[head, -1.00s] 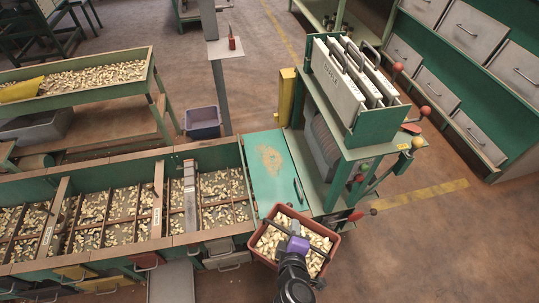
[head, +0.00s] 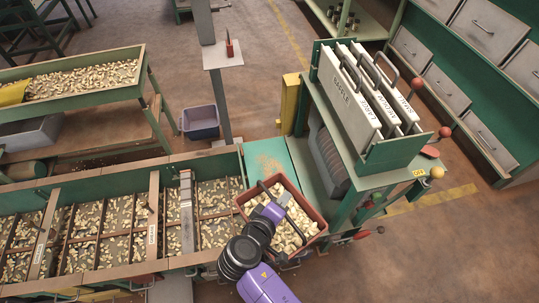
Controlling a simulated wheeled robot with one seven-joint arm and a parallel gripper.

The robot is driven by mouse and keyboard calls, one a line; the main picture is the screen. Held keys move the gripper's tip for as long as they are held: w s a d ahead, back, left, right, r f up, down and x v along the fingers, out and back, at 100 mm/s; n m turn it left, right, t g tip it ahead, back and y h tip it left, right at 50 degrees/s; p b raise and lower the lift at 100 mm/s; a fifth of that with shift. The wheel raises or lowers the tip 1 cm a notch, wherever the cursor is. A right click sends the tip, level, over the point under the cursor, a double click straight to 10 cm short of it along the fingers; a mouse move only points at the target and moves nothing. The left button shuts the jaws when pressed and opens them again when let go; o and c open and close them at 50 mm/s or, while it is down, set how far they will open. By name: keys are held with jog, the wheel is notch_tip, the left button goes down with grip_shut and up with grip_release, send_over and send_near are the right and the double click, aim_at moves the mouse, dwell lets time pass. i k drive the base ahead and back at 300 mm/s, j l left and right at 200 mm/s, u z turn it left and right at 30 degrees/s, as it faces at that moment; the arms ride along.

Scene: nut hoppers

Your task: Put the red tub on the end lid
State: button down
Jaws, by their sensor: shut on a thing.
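The red tub (head: 312,235) is full of pale nuts and is in the middle of the head view. My gripper (head: 275,208) is shut on the tub, at the dark handle across its top, and hides part of the nuts. The green end lid (head: 268,158) closes the right end of the hopper row. The tub covers the lid's near part in the picture, leaving its worn far part bare. The tub's near right side reaches past the lid's front. I cannot tell whether the tub touches the lid.
Open hopper bins (head: 118,228) with nuts lie left of the lid. A green machine (head: 372,165) with upright grey plates and ball-topped levers stands close on the right. A post with a small shelf (head: 222,55) and a blue-grey bin (head: 200,122) stand behind.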

aim_at(275, 161)
jog(key=i, duration=1.05)
